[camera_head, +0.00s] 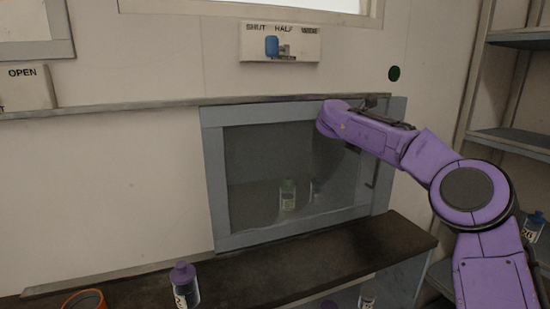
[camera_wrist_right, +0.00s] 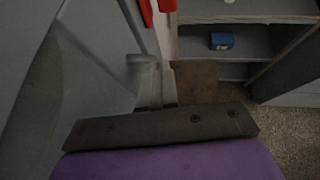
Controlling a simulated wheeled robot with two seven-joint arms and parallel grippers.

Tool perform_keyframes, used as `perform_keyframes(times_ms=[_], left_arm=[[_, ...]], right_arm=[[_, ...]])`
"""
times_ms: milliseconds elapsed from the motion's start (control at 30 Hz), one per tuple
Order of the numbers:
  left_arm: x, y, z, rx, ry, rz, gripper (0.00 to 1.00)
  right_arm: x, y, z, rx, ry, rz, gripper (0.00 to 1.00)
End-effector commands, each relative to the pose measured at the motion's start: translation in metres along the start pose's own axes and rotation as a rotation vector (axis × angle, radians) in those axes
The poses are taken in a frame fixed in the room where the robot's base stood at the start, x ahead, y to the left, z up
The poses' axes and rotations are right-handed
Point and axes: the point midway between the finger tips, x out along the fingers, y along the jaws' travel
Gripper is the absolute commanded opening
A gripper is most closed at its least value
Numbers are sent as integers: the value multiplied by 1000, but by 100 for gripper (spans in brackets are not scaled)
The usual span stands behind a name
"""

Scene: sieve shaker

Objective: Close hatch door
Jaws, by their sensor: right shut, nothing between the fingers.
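The hatch door (camera_head: 216,180) is a grey-blue frame around a dark see-through pane, set in the wall above a dark counter. Its frame fills the opening on the left and bottom; my arm hides part of its upper right, so I cannot tell how fully it is closed. My right arm comes in from the right across the door's upper right corner. In the wrist view, my right gripper (camera_wrist_right: 157,78) is shut and empty, close beside a grey panel on the left. In the head view the fingers are hidden behind the arm. My left gripper is out of view.
A green-labelled bottle (camera_head: 288,196) shows through the pane. A blue switch (camera_head: 272,46) is on the wall above. Shelves (camera_head: 510,140) stand at right.

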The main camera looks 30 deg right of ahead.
Motion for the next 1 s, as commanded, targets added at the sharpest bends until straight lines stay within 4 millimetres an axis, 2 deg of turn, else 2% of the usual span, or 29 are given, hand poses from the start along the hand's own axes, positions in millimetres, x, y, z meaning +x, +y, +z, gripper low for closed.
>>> perform_keyframes(times_ms=[133,300,500,667,1000], left_arm=[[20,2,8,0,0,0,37],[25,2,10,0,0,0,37],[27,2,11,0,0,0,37],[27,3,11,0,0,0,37],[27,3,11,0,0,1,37]], right_arm=[[-32,6,-23,-7,-7,12,0],[-85,6,-21,-5,-7,13,0],[-125,6,-19,-5,-4,11,0],[-135,5,-19,-6,-2,9,0],[-135,4,-18,-4,-2,8,0]])
